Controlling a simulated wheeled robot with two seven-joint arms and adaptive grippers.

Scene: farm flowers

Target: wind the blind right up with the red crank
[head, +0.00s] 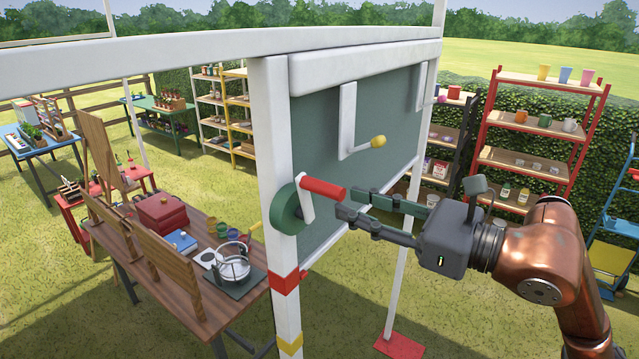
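The red crank handle (323,188) sticks out from a short white arm on a round green hub (284,209), fixed to a white post. My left gripper is out of view.
A white lever with a yellow knob (378,142) stands out before the blind. A wooden table (190,290) with a red box (160,212) and a hob is left of the post. A red shelf rack (545,80) stands behind my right arm. Grass is open between.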

